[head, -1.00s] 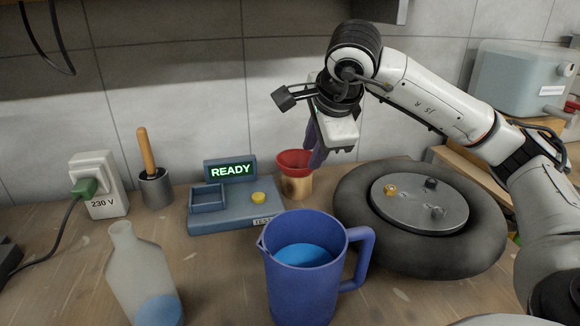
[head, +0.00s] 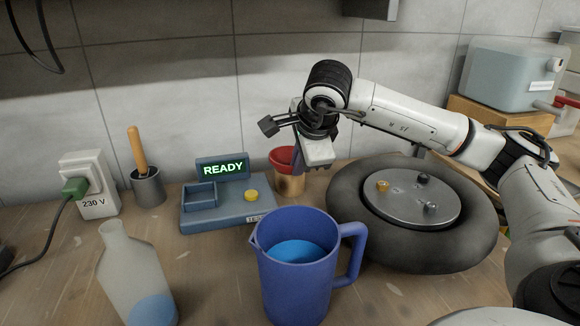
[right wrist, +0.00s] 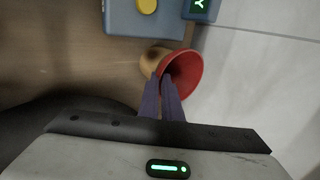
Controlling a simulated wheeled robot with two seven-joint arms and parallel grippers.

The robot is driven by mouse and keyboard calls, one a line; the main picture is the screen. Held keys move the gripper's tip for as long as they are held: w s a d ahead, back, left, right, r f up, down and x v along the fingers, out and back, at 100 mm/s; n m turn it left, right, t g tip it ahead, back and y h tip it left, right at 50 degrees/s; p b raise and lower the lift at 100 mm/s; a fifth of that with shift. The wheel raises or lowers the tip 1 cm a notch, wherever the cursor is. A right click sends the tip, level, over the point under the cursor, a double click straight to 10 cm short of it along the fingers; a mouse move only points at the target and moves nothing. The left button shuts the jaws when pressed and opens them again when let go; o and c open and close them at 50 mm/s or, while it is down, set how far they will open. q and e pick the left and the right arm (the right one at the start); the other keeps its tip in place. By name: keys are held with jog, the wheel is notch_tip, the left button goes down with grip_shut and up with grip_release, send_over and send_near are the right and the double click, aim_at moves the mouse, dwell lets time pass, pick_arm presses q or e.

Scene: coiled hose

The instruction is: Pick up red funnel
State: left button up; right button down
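The red funnel (head: 283,157) sits in the mouth of a tan, wood-coloured cup (head: 289,184) at the back of the bench. In the right wrist view the funnel (right wrist: 185,73) shows its wide red opening. My right gripper (head: 297,168) points down at the funnel's right edge. In the right wrist view its two purple fingers (right wrist: 162,80) are close together, with the funnel's rim wall between them; one is inside the opening and one outside. It looks shut on the rim. The funnel's lower part is hidden in the cup. My left gripper is not in view.
A blue READY device (head: 225,208) stands left of the cup. A blue jug (head: 292,278) with a handle stands in front. A dark round ring (head: 410,250) around a metal plate lies to the right. A bottle (head: 133,275) stands front left; the tiled wall is close behind.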

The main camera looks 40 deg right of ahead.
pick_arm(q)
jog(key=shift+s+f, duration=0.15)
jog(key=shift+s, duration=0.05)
